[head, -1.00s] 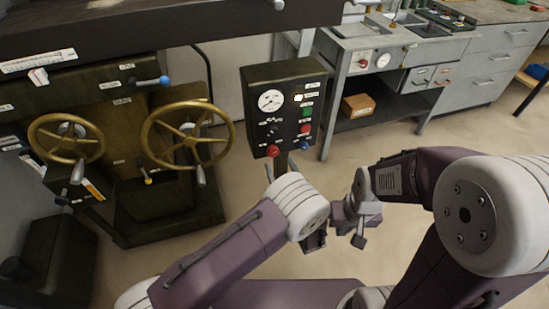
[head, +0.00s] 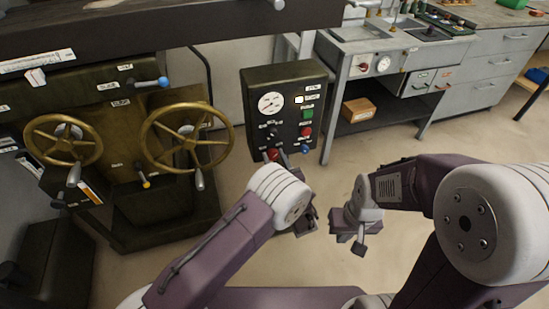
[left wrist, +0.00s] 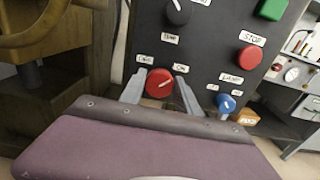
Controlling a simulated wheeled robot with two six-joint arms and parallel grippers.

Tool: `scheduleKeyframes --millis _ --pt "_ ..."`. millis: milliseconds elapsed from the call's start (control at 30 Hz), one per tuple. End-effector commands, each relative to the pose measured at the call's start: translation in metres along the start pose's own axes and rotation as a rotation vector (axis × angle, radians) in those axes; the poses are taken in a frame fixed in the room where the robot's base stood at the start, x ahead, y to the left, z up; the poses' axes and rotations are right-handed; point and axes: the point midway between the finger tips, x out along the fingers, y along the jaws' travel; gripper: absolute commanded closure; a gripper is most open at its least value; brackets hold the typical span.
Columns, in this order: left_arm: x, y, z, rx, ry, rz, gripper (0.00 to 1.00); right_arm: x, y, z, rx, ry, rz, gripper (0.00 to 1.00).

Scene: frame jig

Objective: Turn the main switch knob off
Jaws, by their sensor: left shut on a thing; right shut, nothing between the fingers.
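The red knob (left wrist: 159,83) with a pale pointer line is low on the dark control panel (left wrist: 210,60). Small labels sit to either side above it, and the line slants towards the upper right. In the head view the red knob (head: 271,154) shows just above my left wrist. My left gripper (left wrist: 160,88) is shut on this knob, one finger on each side; in the head view its fingers are mostly hidden by the wrist. My right gripper (head: 356,238) is shut and empty, hanging over the floor to the right, apart from the panel.
The panel also has a gauge (head: 271,103), a black knob (left wrist: 178,11), a green button (left wrist: 271,9), a red stop button (left wrist: 249,57) and a blue knob (left wrist: 227,103). Brass handwheels (head: 186,138) stand left. A grey workbench (head: 400,70) stands behind. Floor between is clear.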

Motion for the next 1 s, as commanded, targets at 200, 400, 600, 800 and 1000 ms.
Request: scheduleKeyframes --millis 200,400,600,800,1000 --pt "0.000 0.000 -0.001 -0.064 0.001 0.000 1.00 0.004 0.000 0.000 0.000 0.000 0.000 1.00" --pt "0.000 0.001 -0.002 -0.206 0.001 0.000 1.00 0.011 0.000 0.001 0.000 0.000 0.000 1.00" --pt "0.000 0.002 -0.004 -0.394 0.001 0.000 1.00 0.021 0.000 0.002 0.000 0.000 0.000 1.00" --pt "0.000 0.002 -0.005 -0.584 0.000 0.000 1.00 0.034 0.001 0.004 0.000 0.000 0.000 1.00" --pt "0.000 0.003 -0.006 -0.776 0.000 0.000 1.00 0.050 0.001 0.005 0.000 0.000 0.000 1.00"
